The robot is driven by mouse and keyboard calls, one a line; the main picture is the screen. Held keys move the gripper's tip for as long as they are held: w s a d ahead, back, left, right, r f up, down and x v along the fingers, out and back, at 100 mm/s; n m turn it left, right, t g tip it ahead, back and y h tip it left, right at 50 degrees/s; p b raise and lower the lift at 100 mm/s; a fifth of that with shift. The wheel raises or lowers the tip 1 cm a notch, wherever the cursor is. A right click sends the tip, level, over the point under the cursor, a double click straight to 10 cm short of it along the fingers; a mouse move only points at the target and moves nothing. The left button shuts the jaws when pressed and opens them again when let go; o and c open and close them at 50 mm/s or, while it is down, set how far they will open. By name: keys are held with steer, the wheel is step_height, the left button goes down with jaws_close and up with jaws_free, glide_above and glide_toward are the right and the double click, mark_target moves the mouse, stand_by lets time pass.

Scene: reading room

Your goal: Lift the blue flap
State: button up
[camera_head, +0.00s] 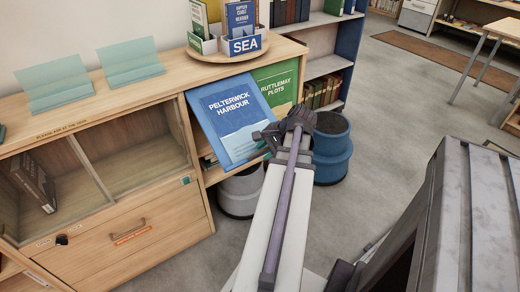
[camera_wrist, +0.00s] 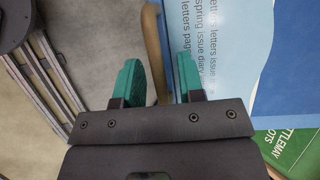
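The blue flap (camera_head: 230,118), lettered "PELTERWICK HARBOUR", is on the front of the wooden cabinet. It slants, its lower edge standing out from the front, and part of the shelf shows below it. My gripper (camera_head: 264,136) is at its lower right edge. In the wrist view my gripper (camera_wrist: 158,75) has two teal fingers standing apart. A brown edge of the flap (camera_wrist: 225,45) shows in the gap between them, and its printed blue face is to the right. I cannot tell whether either finger touches it.
A green flap (camera_head: 277,88), "RUTTLEMAY PLOTS", is right of the blue one. A round tray (camera_head: 225,55) with a "SEA" box is on the cabinet top.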

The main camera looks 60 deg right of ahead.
steer(key=p+v, duration=0.4)
steer(key=v, duration=0.3)
steer(key=shift+r, duration=0.1)
steer(key=s+d+r+p, duration=0.1)
steer(key=s+r+p, duration=0.1)
steer(key=r+p, duration=0.3)
steer(key=s+d+r+p, duration=0.1)
steer(key=d+r+p, duration=0.1)
steer(key=r+p, duration=0.4)
steer(key=shift+s+d, duration=0.25)
steer(key=shift+s, duration=0.1)
steer(key=shift+r, duration=0.1)
